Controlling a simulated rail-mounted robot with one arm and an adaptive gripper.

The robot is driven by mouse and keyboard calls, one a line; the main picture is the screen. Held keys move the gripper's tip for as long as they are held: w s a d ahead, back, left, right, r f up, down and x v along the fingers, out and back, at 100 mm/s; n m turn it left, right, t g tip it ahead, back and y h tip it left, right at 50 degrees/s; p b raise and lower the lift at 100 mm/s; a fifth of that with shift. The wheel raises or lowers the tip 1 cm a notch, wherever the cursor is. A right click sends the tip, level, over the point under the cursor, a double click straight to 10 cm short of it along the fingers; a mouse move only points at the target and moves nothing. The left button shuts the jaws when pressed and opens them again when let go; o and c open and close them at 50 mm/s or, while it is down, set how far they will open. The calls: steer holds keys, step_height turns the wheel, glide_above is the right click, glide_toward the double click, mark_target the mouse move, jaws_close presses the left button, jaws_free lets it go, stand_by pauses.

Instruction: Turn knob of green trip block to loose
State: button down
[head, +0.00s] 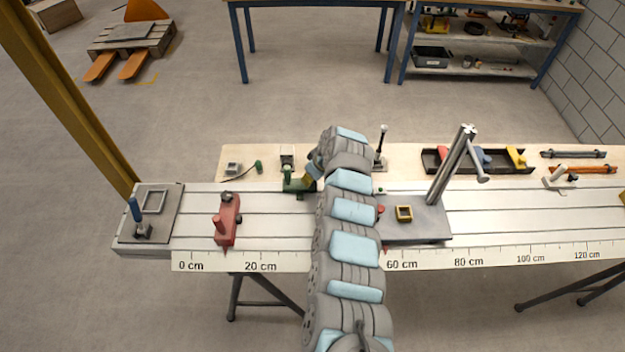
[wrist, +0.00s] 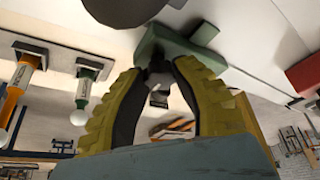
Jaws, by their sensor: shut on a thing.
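The green trip block (head: 297,186) sits on the slotted bed near the 30 cm region of the scale, left of my arm. In the wrist view the green trip block (wrist: 178,46) is just beyond my fingertips. My gripper (wrist: 159,70) has its yellow fingers shut on the dark knob (wrist: 159,80) of this block. In the head view my gripper (head: 309,177) shows small at the block's right side. The knob's loose or tight setting cannot be read, since the fingers cover much of it.
A red block (head: 227,219) stands on the bed to the left. A grey plate (head: 415,228) with an upright post (head: 452,165) stands right of my arm. A dark tray (head: 478,168) with coloured parts lies behind. The bed's far right is mostly clear.

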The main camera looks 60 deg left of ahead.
steer(key=shift+f, duration=0.15)
steer(key=c, duration=0.7)
jaws_free()
steer(key=v, duration=1.2)
steer(key=shift+a+r, duration=0.1)
steer(key=shift+r, duration=0.15)
